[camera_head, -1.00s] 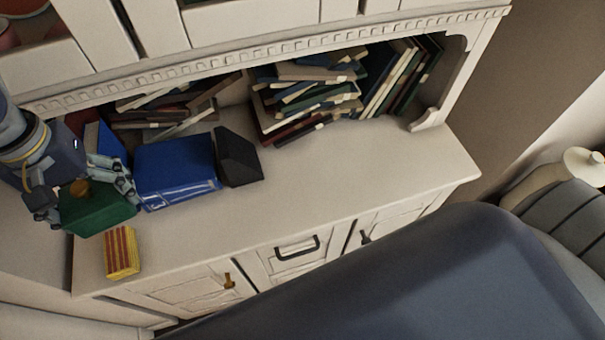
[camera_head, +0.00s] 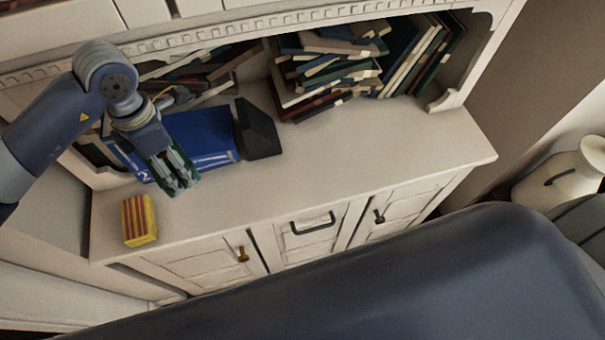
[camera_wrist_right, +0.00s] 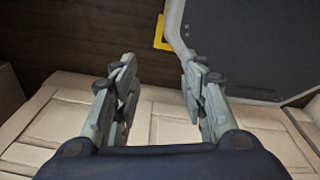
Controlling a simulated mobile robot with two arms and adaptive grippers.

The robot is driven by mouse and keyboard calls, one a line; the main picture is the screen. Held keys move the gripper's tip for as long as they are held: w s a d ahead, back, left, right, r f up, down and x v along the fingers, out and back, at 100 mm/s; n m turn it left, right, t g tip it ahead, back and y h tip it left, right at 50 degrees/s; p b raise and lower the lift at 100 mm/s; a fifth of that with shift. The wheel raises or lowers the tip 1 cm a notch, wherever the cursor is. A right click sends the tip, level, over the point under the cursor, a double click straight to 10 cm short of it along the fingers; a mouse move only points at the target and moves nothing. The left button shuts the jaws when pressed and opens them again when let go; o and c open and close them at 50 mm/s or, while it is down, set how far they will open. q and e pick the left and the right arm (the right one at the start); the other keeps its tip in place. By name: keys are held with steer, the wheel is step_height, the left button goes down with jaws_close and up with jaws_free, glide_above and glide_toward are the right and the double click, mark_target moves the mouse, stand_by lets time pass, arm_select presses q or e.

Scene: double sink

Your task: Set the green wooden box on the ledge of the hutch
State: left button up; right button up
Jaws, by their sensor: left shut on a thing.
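My left gripper (camera_head: 177,182) reaches in from the left in the head view and points down over the hutch ledge (camera_head: 300,185). It is shut on the green wooden box (camera_head: 187,192), of which only small green parts show around the fingers. The box is in front of a blue book. Whether it touches the ledge I cannot tell. My right gripper (camera_wrist_right: 160,95) is open and empty in the right wrist view and does not show in the head view.
A yellow and red striped block (camera_head: 139,220) stands at the ledge's left front. A blue book (camera_head: 205,135) and a black angular object (camera_head: 258,128) are behind the left gripper. Piled books (camera_head: 325,65) fill the back. The ledge's middle and right are clear.

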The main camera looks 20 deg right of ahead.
arm_select(q)
steer(key=f+n, duration=0.1)
steer(key=n, duration=0.1)
steer(key=d+f+n, duration=0.1)
steer(key=f+n, duration=0.1)
steer(key=n, duration=0.1)
steer(key=shift+f+n, duration=0.25)
steer(key=shift+n, duration=0.05)
steer(key=f+n, duration=0.1)
steer(key=n, duration=0.2)
glide_above(203, 203)
step_height(203, 203, down, 6)
steer(key=shift+r+p, duration=0.1)
steer(key=shift+p, duration=0.35)
step_height(203, 203, down, 4)
steer(key=shift+f+p, duration=0.25)
steer(key=shift+p, duration=0.25)
steer(key=shift+f, duration=0.3)
steer(key=o, duration=2)
arm_select(e)
steer(key=shift+s+a+r, duration=0.25)
steer(key=shift+a+r, duration=0.35)
steer(key=shift+a, duration=0.1)
arm_select(q)
steer(key=shift+r, duration=0.1)
